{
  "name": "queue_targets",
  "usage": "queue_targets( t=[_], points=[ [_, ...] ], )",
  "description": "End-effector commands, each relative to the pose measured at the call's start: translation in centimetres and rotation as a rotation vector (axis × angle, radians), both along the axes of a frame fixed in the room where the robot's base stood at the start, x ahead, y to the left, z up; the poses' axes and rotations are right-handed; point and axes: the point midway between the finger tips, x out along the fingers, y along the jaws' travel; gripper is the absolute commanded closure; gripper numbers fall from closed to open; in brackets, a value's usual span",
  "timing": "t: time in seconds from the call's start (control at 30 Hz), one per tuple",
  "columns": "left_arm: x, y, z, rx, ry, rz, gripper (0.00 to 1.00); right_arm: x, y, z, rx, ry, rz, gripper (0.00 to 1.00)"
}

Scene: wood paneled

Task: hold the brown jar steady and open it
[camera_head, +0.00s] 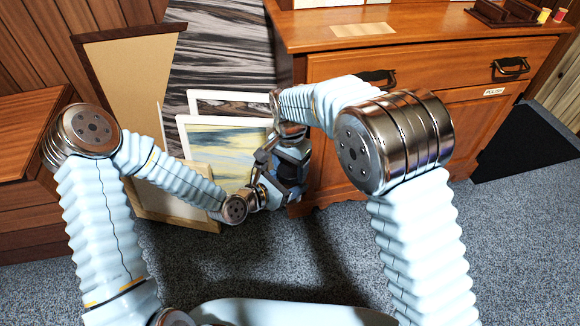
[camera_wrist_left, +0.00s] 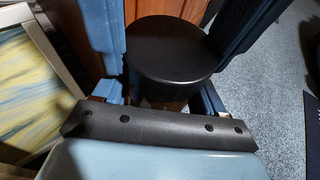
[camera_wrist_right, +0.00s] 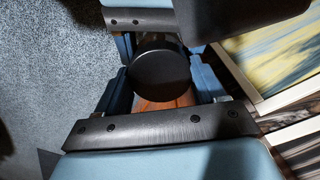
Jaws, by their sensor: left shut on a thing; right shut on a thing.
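The jar shows as a dark round end face in the left wrist view (camera_wrist_left: 172,55), between the two blue fingers of my left gripper (camera_wrist_left: 172,30). The right wrist view shows a similar dark round end (camera_wrist_right: 160,78), between the fingers of my right gripper (camera_wrist_right: 162,62). Both grippers are shut on the jar, facing each other closely. Reddish brown shows beside each dark face; I cannot tell whether it is jar or background. In the head view my right gripper (camera_head: 291,168) overlaps the left one, and the jar is largely hidden. The seam between lid and body is not visible.
A wooden cabinet (camera_head: 430,62) with black handles stands just behind the grippers. Framed pictures (camera_head: 205,140) lean behind my left forearm. A dark wedge-shaped thing (camera_head: 525,145) is at the right. Grey carpet (camera_head: 350,245) is open below and right of the grippers.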

Motion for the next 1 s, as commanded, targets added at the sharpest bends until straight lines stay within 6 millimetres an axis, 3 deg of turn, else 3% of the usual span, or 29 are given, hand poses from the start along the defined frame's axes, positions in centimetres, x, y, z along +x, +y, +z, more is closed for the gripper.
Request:
queue_targets(
  t=[0.2,0.3,0.63,0.67,0.7,0.83,1.0],
  points=[
    [0.17,0.17,0.01,0.0,-0.002,0.006,1.0,-0.05,-0.16,-0.01,0.008,0.006,0.592,0.67],
    [0.18,0.19,0.01,0.0,-0.002,0.006,1.0,-0.04,-0.17,0.0,0.007,0.006,0.75,0.67],
    [0.21,0.24,-0.01,0.001,-0.001,0.008,1.0,-0.06,-0.16,0.01,0.006,0.007,0.812,0.67],
    [0.21,0.24,-0.01,0.001,-0.001,0.008,1.0,-0.06,-0.17,0.01,0.006,0.007,0.812,0.29],
    [0.21,0.25,-0.01,0.001,-0.001,0.008,1.0,-0.06,-0.17,0.0,0.006,0.007,0.812,0.23],
    [0.19,0.19,0.02,0.0,-0.002,0.007,1.0,-0.08,-0.09,0.01,0.008,0.006,0.811,0.05],
    [0.14,0.07,0.06,-0.001,-0.002,0.003,1.0,-0.13,0.09,0.05,0.01,0.004,0.812,0.05]
  ],
)
